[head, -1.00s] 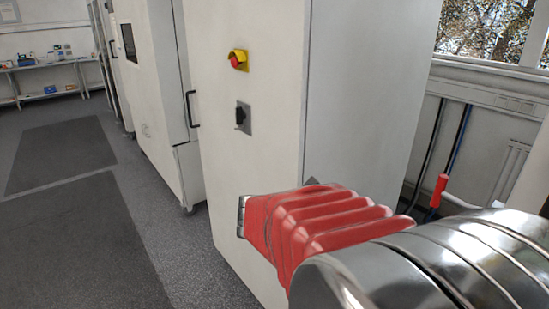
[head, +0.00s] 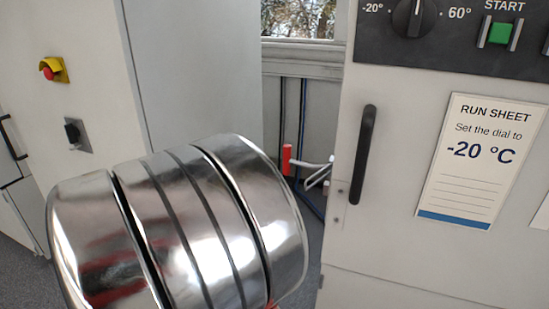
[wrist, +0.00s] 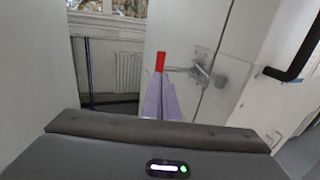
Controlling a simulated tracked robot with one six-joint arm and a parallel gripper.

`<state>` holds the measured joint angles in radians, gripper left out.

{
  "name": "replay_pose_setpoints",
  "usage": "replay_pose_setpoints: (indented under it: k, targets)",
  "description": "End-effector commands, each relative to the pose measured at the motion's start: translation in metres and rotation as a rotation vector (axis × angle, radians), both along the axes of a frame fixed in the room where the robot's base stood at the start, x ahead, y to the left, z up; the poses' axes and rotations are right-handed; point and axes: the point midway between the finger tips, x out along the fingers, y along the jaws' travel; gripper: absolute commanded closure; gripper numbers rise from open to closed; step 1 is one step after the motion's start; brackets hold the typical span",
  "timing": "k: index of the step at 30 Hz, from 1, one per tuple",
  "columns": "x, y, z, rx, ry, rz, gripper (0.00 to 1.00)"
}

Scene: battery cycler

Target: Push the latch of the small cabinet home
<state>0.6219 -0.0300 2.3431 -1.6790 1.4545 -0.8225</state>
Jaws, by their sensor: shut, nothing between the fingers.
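My gripper (wrist: 160,82) shows in the wrist view as two pale purple fingers held together with nothing between them. They point toward the gap beside the cabinets; the head view hides them behind my metal arm. A white cabinet with a black handle (head: 363,155) stands at the right in the head view. A black handle also shows at upper right in the wrist view (wrist: 298,52). My fingers appear apart from it.
A left cabinet has a red-yellow stop button (head: 48,72) and a black switch (head: 72,132). A run sheet (head: 480,160) hangs on the right cabinet.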

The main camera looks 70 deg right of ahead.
Motion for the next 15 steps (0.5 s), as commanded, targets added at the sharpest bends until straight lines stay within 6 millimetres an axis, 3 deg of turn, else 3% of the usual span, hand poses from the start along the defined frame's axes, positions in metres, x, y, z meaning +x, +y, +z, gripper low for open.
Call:
replay_pose_setpoints:
  k: [15]
  targets:
    - [-0.028,-0.053,0.0,0.001,0.0,-0.003,1.0]
